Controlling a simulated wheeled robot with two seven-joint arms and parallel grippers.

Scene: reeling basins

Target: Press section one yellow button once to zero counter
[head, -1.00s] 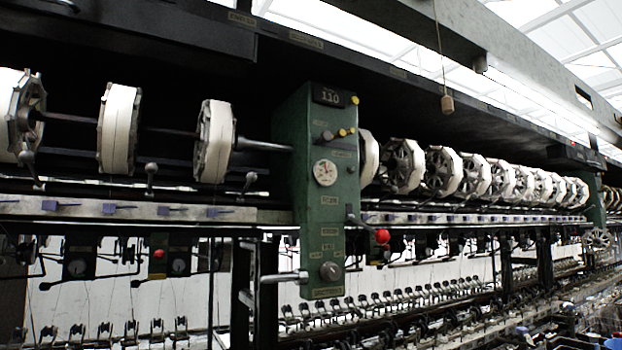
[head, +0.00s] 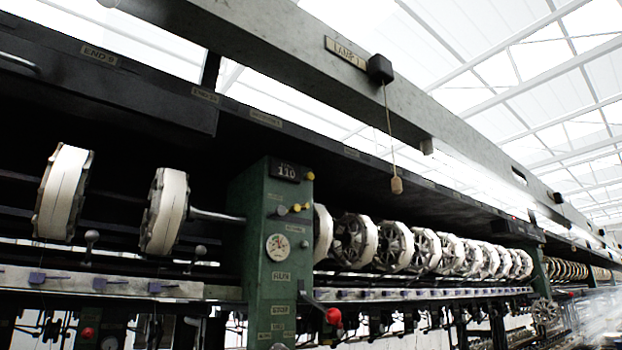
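A green control column (head: 262,240) stands left of centre in the head view. Near its top is a dark counter (head: 285,171) that appears to read 110. A yellow button (head: 310,176) sits at the counter's right side. I cannot read which label marks section one. Neither of my grippers is in view.
A round dial (head: 278,247) and a red ball-ended lever (head: 333,317) are on the column. White reels (head: 164,211) line both sides. A pull cord with a wooden handle (head: 396,186) hangs from the overhead beam, beside a lamp label (head: 345,52).

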